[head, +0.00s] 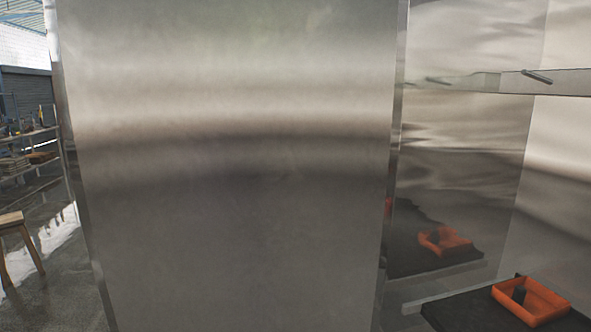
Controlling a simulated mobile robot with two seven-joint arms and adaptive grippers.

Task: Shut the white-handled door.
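A large brushed-metal panel (235,170) fills the middle of the head view, close in front of me. It looks like a door leaf standing open beside a metal compartment, but no white handle shows on the side facing me. Its right edge (393,130) runs beside the compartment's mirror-like inner wall (460,140). I cannot see the hinges. Neither of my grippers is in view.
Inside the compartment at the right, an orange tray (555,312) holding a dark object sits on a black surface (450,313). A metal shelf edge (560,82) is above it. A wooden stool (12,222) and storage shelves (30,135) stand at the far left.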

